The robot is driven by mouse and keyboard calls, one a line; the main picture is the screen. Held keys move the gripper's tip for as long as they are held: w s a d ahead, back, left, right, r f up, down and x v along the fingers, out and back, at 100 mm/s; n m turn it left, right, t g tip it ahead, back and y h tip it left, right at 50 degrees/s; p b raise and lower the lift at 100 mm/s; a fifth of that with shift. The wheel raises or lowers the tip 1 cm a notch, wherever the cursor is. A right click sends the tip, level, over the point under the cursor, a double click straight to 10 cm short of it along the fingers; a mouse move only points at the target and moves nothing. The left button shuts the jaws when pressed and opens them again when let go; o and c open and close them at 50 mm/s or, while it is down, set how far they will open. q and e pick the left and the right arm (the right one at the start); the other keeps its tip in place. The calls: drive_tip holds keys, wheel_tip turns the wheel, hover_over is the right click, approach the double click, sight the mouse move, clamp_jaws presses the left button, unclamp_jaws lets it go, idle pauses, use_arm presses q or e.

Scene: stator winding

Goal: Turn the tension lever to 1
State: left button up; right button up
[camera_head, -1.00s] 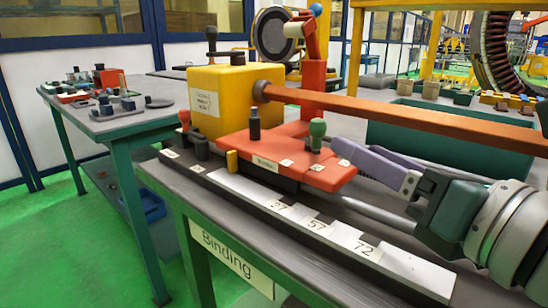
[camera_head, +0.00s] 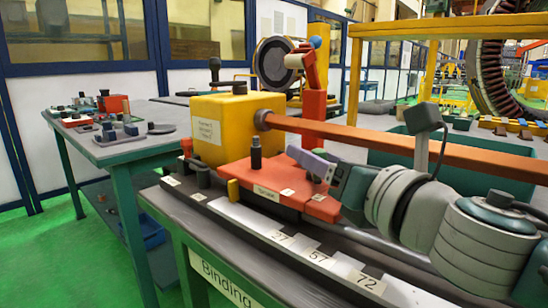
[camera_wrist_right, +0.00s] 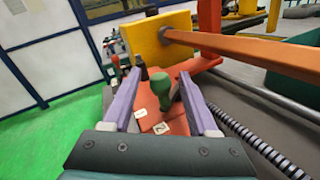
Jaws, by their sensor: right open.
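The tension lever has a green knob (camera_wrist_right: 160,84), which shows between my right gripper's fingers in the right wrist view. It stands on a red-orange carriage (camera_head: 236,171) with small white labels; one label (camera_wrist_right: 160,128) seems to read 2. In the head view my right gripper (camera_head: 318,166) hides the green knob. My right gripper's two purple fingers (camera_wrist_right: 158,98) are spread apart, one on each side of the knob, and I cannot tell whether either touches it. My left gripper is not in view.
A black-knobbed lever (camera_head: 256,153) stands left on the carriage. Behind are a yellow box (camera_head: 208,150) and a long orange bar (camera_head: 400,148) crossing rightward. A white scale strip (camera_head: 250,217) runs along the bench front. A green side table (camera_head: 118,155) holds small parts.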

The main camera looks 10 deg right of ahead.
drive_tip(key=shift+c, duration=0.2)
clamp_jaws()
drive_tip(key=shift+a+h, duration=0.1)
drive_tip(key=shift+h, duration=0.2)
drive_tip(key=shift+a+m+h, duration=0.25)
drive_tip(key=shift+m+h, duration=0.45)
drive_tip(key=h, duration=0.1)
drive_tip(key=m+h, duration=0.2)
drive_tip(key=shift+w+a+t+h, duration=0.25)
drive_tip(key=shift+a+t+h, duration=0.05)
drive_tip(key=shift+a, duration=0.1)
drive_tip(key=m+h, duration=0.1)
drive_tip(key=m+h+b, duration=0.1)
drive_tip(key=m+h, duration=0.1)
drive_tip(key=h, duration=0.1)
drive_tip(key=shift+w+a+f+g+b, duration=0.15)
drive_tip(key=shift+w+a+g+b, duration=0.15)
drive_tip(key=shift+a+g+b, duration=0.1)
drive_tip(key=shift+w+a+m+g+h+b, duration=0.1)
drive_tip(key=shift+w+m+g+h+b, duration=0.1)
drive_tip(key=shift+m+h+b, duration=0.35)
drive_tip(key=shift+w+a+m+g+h+b, duration=0.1)
drive_tip(key=shift+m+g+h, duration=0.2)
drive_tip(key=shift+h, duration=0.45)
